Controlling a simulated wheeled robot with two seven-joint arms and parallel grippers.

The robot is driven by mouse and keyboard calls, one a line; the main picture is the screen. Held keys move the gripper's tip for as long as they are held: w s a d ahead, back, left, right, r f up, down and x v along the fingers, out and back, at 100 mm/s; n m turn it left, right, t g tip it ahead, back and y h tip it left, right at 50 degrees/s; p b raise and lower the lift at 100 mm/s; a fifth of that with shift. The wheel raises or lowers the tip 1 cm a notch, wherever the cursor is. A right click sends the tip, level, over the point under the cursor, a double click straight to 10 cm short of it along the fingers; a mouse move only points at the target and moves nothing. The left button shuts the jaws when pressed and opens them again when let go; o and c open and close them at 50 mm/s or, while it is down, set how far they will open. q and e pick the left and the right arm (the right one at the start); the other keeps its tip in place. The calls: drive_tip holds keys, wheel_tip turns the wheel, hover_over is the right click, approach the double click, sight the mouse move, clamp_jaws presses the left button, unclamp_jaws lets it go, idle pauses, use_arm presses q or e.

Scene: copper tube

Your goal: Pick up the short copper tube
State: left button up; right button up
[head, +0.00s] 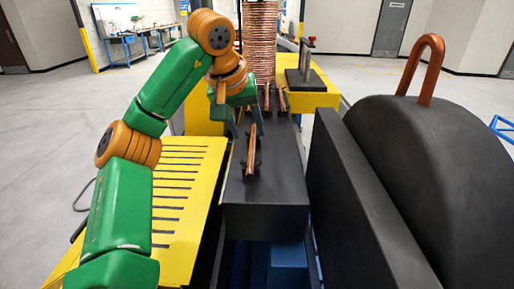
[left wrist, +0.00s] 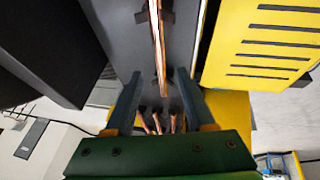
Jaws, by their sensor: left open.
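A short straight copper tube (head: 252,151) lies lengthwise in small dark holders on top of a black block (head: 281,190). My left gripper (head: 248,124) is over the far part of the tube, coming in from the left with its fingers pointing down. In the left wrist view, the fingers of my left gripper (left wrist: 160,75) are apart, and the copper tube (left wrist: 157,40) runs up the picture between and beyond them. No contact with the tube shows. My right gripper is not in view.
A tall copper coil (head: 260,40) stands behind the block, with copper tube ends (head: 282,99) near its foot. A yellow slotted table (head: 185,190) is at the left. A big dark machine part (head: 430,165) with a bent copper tube (head: 422,68) fills the right.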

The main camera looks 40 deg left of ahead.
sight(252, 143)
use_arm(q)
drive_tip(key=x, duration=0.4)
drive_tip(key=shift+a+p, duration=0.15)
drive_tip(key=shift+p, duration=0.2)
drive_tip(key=shift+w, duration=0.15)
drive_tip(key=shift+r, duration=0.1)
drive_tip(key=c, duration=0.7)
drive_tip(key=shift+s+r, duration=0.1)
drive_tip(key=shift+s, duration=0.25)
clamp_jaws()
drive_tip(key=shift+w, duration=0.1)
